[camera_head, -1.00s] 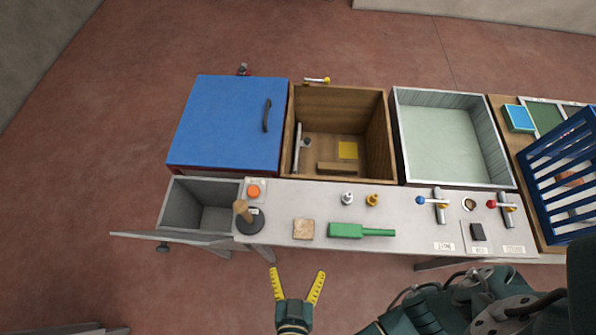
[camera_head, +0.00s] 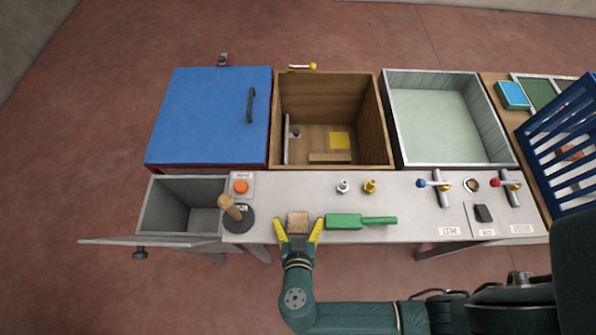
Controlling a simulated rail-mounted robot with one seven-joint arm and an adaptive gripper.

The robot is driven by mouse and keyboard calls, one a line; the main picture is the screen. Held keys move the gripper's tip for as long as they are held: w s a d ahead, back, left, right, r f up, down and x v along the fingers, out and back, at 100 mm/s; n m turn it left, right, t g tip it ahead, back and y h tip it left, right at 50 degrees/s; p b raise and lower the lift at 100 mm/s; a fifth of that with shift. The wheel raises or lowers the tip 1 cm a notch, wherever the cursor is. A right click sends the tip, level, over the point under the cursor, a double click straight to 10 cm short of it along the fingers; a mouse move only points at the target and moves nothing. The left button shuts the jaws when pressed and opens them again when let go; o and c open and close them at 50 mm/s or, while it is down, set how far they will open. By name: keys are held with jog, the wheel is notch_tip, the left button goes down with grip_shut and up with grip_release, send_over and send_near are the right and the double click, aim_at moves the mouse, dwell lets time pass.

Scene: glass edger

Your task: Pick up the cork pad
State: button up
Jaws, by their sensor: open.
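The cork pad (camera_head: 297,220) is a small tan block near the front edge of the grey bench. My gripper (camera_head: 298,226) is open, with its two yellow fingers spread to the left and right of the pad. The pad lies between the fingertips in this view. I cannot tell whether either finger touches it, or how high the fingers are above the bench top.
A green-handled tool (camera_head: 350,221) lies just right of my gripper. A wooden-handled round black tool (camera_head: 237,216) stands to the left, by an orange button (camera_head: 240,187). Two small fittings (camera_head: 369,187) stand behind.

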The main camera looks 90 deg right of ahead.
jog(key=shift+w+d, duration=0.1)
jog(key=shift+d, duration=0.05)
jog(key=shift+c, duration=0.2)
jog(key=c, duration=0.9)
